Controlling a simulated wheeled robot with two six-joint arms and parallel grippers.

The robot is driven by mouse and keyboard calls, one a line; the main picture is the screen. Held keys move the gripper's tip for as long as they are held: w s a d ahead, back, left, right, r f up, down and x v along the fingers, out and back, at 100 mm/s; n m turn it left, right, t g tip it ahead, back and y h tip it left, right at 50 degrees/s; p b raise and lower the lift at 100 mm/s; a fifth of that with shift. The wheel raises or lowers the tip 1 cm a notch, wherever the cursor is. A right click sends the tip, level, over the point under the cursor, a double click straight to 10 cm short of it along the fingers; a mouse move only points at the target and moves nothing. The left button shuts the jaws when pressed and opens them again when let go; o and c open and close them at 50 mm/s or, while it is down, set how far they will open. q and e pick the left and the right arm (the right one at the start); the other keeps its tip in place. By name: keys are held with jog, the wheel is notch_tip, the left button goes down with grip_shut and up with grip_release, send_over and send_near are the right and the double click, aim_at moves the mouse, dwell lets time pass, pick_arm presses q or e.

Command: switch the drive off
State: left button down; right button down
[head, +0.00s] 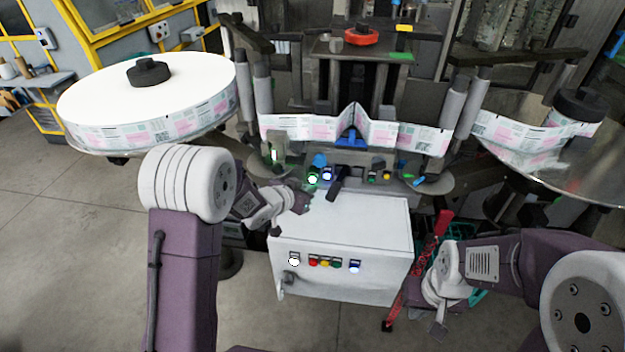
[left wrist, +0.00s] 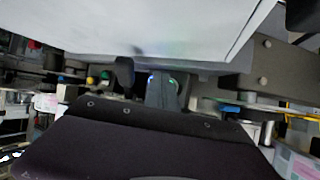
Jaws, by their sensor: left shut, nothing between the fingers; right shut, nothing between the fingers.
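The label machine's small control panel (head: 352,172) sits behind the white cabinet, with a lit green button (head: 313,179), a lit blue button (head: 327,174) and a black lever (head: 337,186) leaning toward the cabinet. Which control belongs to the drive cannot be read. My left gripper (head: 303,200) is shut and empty beside the cabinet's back left corner, just in front of the lit buttons. In the left wrist view, its fingers (left wrist: 166,92) are close to the lit buttons and the black lever (left wrist: 123,73); contact cannot be told. My right gripper (head: 438,324) is shut, low right of the cabinet.
The white cabinet (head: 345,225) has several coloured buttons and a grey handle (head: 288,278) on its front. A large label reel (head: 150,100) stands left, and the label web (head: 400,134) crosses behind the panel. A red tool (head: 442,222) is near my right arm.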

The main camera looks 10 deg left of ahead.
pick_arm(q)
jog(key=shift+w, duration=0.15)
dwell(0.7)
jog(key=shift+w, duration=0.3)
jog(key=shift+w+p, duration=0.45)
jog(key=shift+p, duration=0.05)
dwell(0.5)
jog(key=shift+s, duration=0.9)
jog(key=shift+b, duration=0.3)
jog(key=shift+s, duration=0.35)
jog(key=shift+s+b, duration=0.6)
jog(key=shift+s, duration=1.55)
jog(key=shift+r, duration=0.1)
